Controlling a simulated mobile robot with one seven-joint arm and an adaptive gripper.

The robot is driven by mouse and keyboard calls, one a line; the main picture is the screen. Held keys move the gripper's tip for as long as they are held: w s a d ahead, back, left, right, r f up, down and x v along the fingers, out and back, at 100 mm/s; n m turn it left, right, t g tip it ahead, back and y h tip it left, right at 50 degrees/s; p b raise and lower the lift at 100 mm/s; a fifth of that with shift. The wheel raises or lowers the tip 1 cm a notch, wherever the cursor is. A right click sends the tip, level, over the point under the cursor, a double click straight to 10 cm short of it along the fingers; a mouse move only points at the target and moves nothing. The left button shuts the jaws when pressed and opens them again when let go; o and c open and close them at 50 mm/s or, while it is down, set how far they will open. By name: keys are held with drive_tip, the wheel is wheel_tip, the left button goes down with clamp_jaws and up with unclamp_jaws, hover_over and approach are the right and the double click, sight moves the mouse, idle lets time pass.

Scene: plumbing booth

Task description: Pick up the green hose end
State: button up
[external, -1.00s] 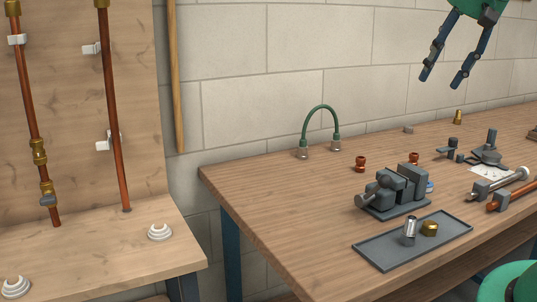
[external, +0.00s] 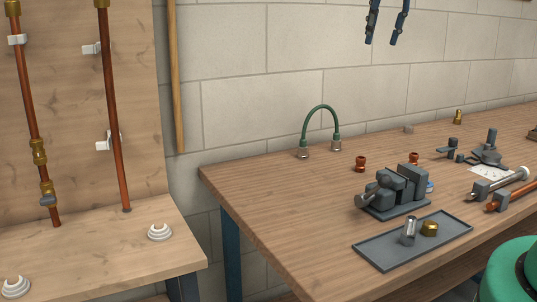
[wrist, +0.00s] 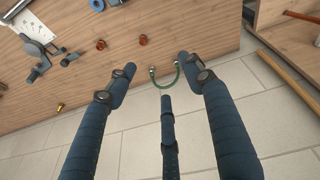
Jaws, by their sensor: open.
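The green hose (external: 320,108) stands as an arch on the back left of the workbench, with a silver fitting at each end. Its left end (external: 303,153) and right end (external: 336,144) rest on the wood. In the wrist view the hose (wrist: 177,84) shows as a small curve near the bench edge, between my finger tips. My gripper (external: 386,25) is open and empty, high above the bench at the top of the external view, up and to the right of the hose. The wrist view shows the spread fingers of my gripper (wrist: 157,65).
A vise (external: 397,188) and a grey tray (external: 412,242) with a silver and a brass fitting stand right of the hose. A block wall (external: 290,55) rises behind the bench. The bench's left corner (external: 235,185) is clear.

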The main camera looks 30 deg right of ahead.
drive_tip(key=w+d+f+n+p, duration=0.1)
drive_tip(key=w+d+f+p, duration=0.15)
drive_tip(key=w, duration=0.75)
drive_tip(key=n+g+p, duration=0.3)
drive_tip(key=n+p, duration=0.2)
drive_tip(key=p, duration=0.3)
hover_over(337, 133)
wheel_tip(337, 133, down, 24)
drive_tip(key=shift+w+d+r, duration=0.15)
drive_tip(key=shift+w+d, duration=0.05)
drive_tip(key=shift+w, duration=0.1)
drive_tip(key=shift+f, duration=4.3)
drive_tip(key=shift+f, duration=0.15)
drive_tip(key=shift+s+a+f, duration=0.1)
drive_tip(key=shift+s+f, duration=0.05)
drive_tip(key=shift+f, duration=2.35)
